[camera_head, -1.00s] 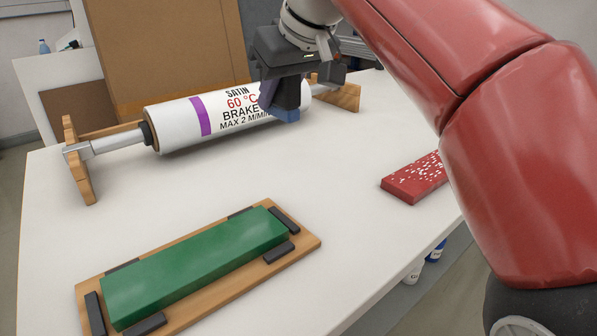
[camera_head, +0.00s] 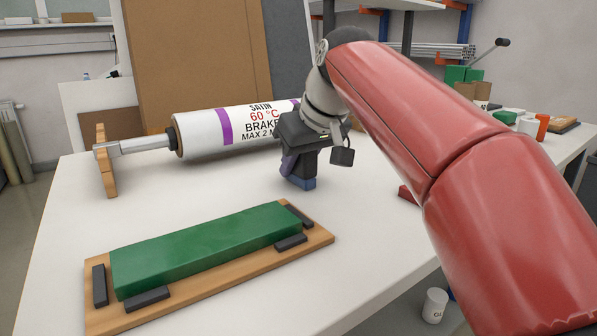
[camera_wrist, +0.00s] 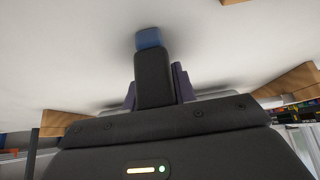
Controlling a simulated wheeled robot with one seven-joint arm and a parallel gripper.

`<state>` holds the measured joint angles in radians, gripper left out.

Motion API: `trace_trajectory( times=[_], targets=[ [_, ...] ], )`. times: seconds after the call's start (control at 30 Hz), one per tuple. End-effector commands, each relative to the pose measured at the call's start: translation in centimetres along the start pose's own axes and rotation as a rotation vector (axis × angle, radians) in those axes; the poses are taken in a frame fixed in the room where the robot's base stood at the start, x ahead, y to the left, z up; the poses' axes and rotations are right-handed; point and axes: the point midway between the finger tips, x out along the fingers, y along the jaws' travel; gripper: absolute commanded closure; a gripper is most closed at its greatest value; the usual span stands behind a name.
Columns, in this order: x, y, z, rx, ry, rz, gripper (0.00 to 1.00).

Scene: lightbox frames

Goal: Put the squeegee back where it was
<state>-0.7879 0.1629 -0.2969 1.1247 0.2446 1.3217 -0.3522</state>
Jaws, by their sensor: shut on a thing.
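My gripper (camera_head: 300,180) is over the white table, in front of the roller's right part. It is shut on a dark purple piece (camera_head: 288,164), which I take to be the squeegee; only its edge shows beside the dark finger. In the wrist view the purple piece (camera_wrist: 183,82) shows on both sides of the near finger, which has a blue tip (camera_wrist: 148,38). Most of the piece is hidden. The blue tips are close to the tabletop; I cannot tell whether they touch it.
A white roller (camera_head: 215,132) with a purple band rests on wooden stands behind my gripper. A green block (camera_head: 205,245) lies on a wooden board (camera_head: 105,318) with black stops in front. A red block (camera_head: 408,195) is partly hidden by my arm. Bare table lies between roller and board.

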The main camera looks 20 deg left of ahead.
Motion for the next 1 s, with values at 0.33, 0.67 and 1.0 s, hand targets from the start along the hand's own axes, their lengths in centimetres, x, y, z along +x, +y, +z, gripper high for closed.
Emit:
trace_trajectory(
  times=[0.33, 0.67, 1.0],
  targets=[
    [0.1, 0.0, 0.1, 0.000, 0.001, 0.000, 0.67],
    [0.1, 0.0, 0.1, 0.000, 0.000, 0.000, 0.51],
    [-3.7, 0.0, -0.3, 0.001, 0.005, 0.001, 0.51]
  ],
)
